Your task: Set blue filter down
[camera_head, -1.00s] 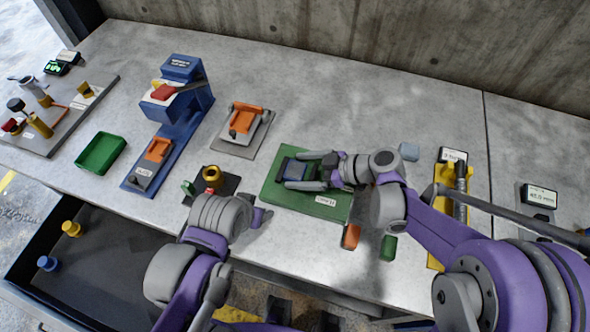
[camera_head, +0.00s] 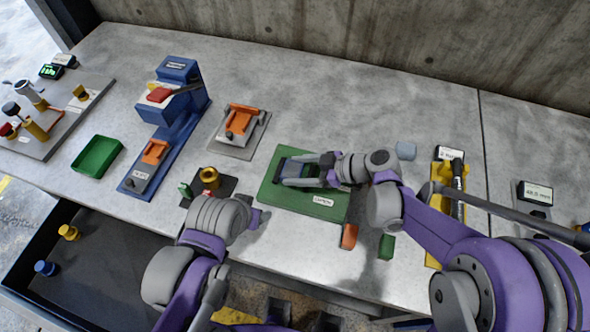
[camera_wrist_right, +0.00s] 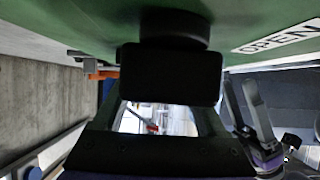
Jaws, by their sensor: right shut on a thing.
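An orange-and-grey fixture (camera_head: 241,121), a blue press (camera_head: 178,95) and a green tray (camera_head: 97,156) stand to the left. An orange block (camera_head: 349,236) and a green block (camera_head: 386,247) lie in front of the mat. An open drawer (camera_head: 120,275) is at front left.

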